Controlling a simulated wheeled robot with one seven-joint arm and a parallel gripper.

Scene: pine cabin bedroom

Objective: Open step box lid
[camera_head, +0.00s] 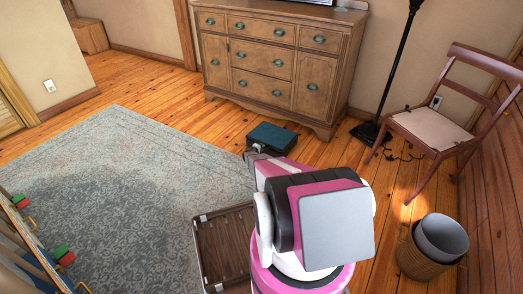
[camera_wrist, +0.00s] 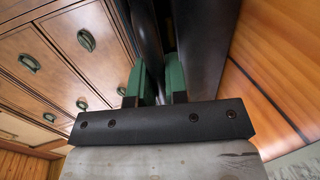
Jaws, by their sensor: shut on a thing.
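The step box (camera_head: 272,136) is a small, low box with a dark teal top and dark sides, on the wood floor in front of the dresser. My gripper (camera_head: 252,153) is at its near left side, partly covered by my own arm. In the wrist view, my gripper's green finger pads (camera_wrist: 155,85) are shut on a thin dark edge (camera_wrist: 149,40), seemingly the step box's lid. Another dark panel (camera_wrist: 205,40) stands close on the right. How far the lid is raised cannot be told. My arm hides the box's near side.
A wooden dresser (camera_head: 272,60) stands close behind the box. A black lamp pole (camera_head: 397,60), a chair (camera_head: 430,125) and a wicker basket (camera_head: 428,258) are on the right. A grey rug (camera_head: 130,190) lies on the left. A dark brown panel (camera_head: 222,245) lies beside my base.

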